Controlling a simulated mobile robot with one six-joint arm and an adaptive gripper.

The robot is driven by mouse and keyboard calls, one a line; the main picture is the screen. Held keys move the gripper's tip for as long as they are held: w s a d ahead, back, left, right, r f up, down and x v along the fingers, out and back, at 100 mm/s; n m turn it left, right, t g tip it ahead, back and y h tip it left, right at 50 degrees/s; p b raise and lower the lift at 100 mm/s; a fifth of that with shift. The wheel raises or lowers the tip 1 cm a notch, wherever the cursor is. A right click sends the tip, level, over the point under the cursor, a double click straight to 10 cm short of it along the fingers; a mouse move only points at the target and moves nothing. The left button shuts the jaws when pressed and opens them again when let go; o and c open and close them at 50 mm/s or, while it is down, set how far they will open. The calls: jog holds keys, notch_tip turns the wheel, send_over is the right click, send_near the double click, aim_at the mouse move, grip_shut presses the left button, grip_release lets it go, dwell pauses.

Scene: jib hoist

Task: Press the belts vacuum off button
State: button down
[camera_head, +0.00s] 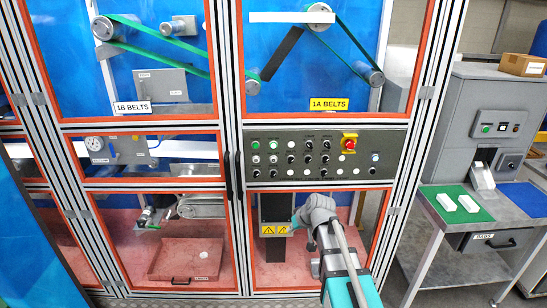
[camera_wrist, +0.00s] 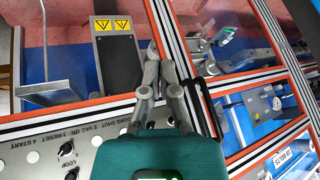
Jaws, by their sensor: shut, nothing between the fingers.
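The dark control panel (camera_head: 325,176) spans the machine front below the 1A BELTS window in the head view. It carries rows of small black and white knobs and buttons, with a green button (camera_head: 255,145) at upper left. Their labels are too small to tell which one is vacuum off. In the wrist view, a tilted strip of the panel (camera_wrist: 50,140) shows step lettering and a knob marked LOOP. My gripper (camera_wrist: 158,55) is shut and empty, beyond the panel edge. In the head view, my gripper (camera_head: 298,220) is below the panel, before the lower window; its fingertips are partly unclear.
A red emergency stop (camera_head: 349,141) on yellow sits at the panel's upper right. Orange-edged guard doors with black handles (camera_head: 233,175) stand left of the panel. A yellow warning label (camera_head: 274,230) shows behind the lower window. A grey bench machine (camera_head: 490,110) stands at right.

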aim_at(271, 161)
jog(key=w+a+r+t+y+p, duration=0.1)
jog(key=w+a+r+t+p, duration=0.1)
jog(key=w+r, duration=0.3)
jog(key=w+a+r+n+t+y+p, duration=0.1)
jog(key=w+a+r+t+y, duration=0.1)
jog(key=w+r, duration=0.4)
jog(key=w+a+t, duration=0.1)
jog(key=w, duration=0.3)
jog(key=shift+w+a+p, duration=0.15)
jog(key=shift+w+p, duration=0.1)
jog(key=shift+p, duration=0.15)
jog(key=shift+w+r, duration=0.1)
jog(key=shift+w, duration=0.1)
jog(key=shift+w, duration=4.2)
jog(key=shift+w, duration=0.9)
jog(key=shift+s, duration=0.9)
jog(key=shift+s, duration=0.15)
jog(key=shift+s, duration=2.35)
